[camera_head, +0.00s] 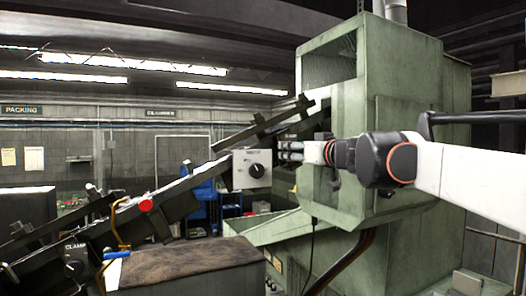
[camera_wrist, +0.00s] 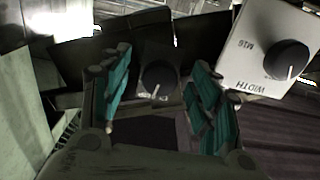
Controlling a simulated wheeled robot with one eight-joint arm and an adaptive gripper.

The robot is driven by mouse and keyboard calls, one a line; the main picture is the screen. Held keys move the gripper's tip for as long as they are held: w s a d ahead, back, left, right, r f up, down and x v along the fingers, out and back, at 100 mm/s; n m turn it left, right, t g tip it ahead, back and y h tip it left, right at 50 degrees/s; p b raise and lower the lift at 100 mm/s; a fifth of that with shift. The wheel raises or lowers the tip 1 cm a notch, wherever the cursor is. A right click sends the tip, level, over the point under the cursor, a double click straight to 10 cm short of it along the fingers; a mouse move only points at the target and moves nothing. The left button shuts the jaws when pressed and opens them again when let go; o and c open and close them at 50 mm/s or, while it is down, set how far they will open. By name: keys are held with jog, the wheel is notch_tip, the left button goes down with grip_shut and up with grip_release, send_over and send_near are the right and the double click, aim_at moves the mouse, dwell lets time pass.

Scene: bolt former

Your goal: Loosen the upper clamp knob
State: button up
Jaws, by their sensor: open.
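My gripper (camera_head: 284,152) is open, its fingers pointing left by the green machine housing in the head view. In the wrist view, my gripper (camera_wrist: 160,68) shows two teal-padded fingers spread on either side of a black round knob (camera_wrist: 157,78) with a white pointer line. This knob sits on a dark plate whose small lettering I cannot read. The fingers do not visibly touch it, and its depth from them is hard to tell. A lower knob (camera_head: 76,266) on a plate marked CLAMP shows at the lower left.
A sloped rail with a red knob (camera_head: 146,205) runs down left. The green housing (camera_head: 345,190) stands behind.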

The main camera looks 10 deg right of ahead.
jog(key=shift+s+r, duration=0.1)
jog(key=shift+s, duration=0.1)
jog(key=c, duration=0.3)
grip_shut()
jog(key=m, duration=0.7)
jog(key=shift+m, duration=0.4)
jog(key=shift+c, duration=0.6)
grip_release()
jog(key=o, duration=0.4)
jog(key=shift+w, duration=0.2)
jog(key=shift+s, duration=0.15)
